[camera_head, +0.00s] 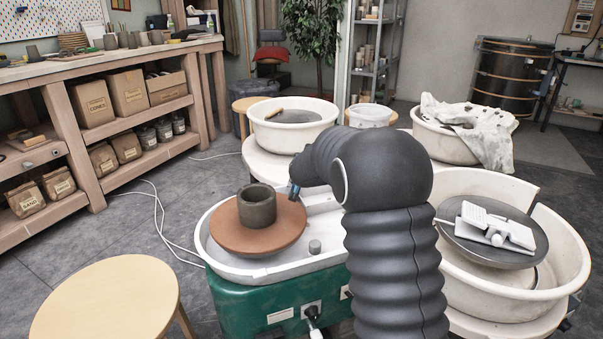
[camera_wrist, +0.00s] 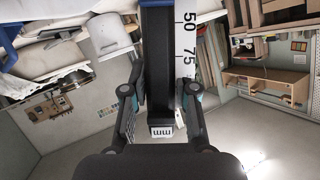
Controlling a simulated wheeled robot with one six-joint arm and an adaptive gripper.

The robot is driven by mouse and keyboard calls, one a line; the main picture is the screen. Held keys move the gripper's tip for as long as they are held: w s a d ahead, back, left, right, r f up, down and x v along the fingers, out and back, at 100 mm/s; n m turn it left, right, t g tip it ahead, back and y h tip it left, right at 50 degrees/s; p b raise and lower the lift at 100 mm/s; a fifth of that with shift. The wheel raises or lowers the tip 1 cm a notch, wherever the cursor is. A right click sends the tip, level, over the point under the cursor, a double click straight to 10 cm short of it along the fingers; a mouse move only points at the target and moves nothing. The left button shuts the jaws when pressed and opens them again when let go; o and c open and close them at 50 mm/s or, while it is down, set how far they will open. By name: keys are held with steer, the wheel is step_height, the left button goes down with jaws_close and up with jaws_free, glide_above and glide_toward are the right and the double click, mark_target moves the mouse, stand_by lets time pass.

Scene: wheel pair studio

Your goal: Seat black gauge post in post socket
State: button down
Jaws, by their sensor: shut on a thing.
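The black gauge post (camera_wrist: 158,55) runs up the middle of the wrist view, with a white scale strip (camera_wrist: 187,40) marked 50 and 75 beside it. My gripper (camera_wrist: 162,95) is shut on the post, one finger on each side. In the head view my dark arm hides most of the gripper and post; only a small dark and blue part shows near the clay pot's right side. A short grey cylinder (camera_head: 315,247), which looks like the post socket, stands in the white tray below. The post is not visibly in it.
A grey clay pot (camera_head: 257,207) sits on the brown wheel disc (camera_head: 232,238) in the white splash tray (camera_head: 262,271). A round stool (camera_head: 105,300) stands at front left. Another wheel basin (camera_head: 572,262) with a white pedal-like object (camera_head: 497,228) is at right.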

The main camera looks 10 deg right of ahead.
steer(key=shift+r, duration=0.15)
steer(key=shift+r+p, duration=0.45)
steer(key=shift+r, duration=0.25)
step_height(320, 180, up, 3)
steer(key=shift+f+p, duration=0.15)
steer(key=shift+p, duration=0.7)
steer(key=s+d+r+b, duration=0.2)
steer(key=s+d+r, duration=0.4)
steer(key=d, duration=0.4)
steer(key=shift+r, duration=0.35)
steer(key=shift+s, duration=0.1)
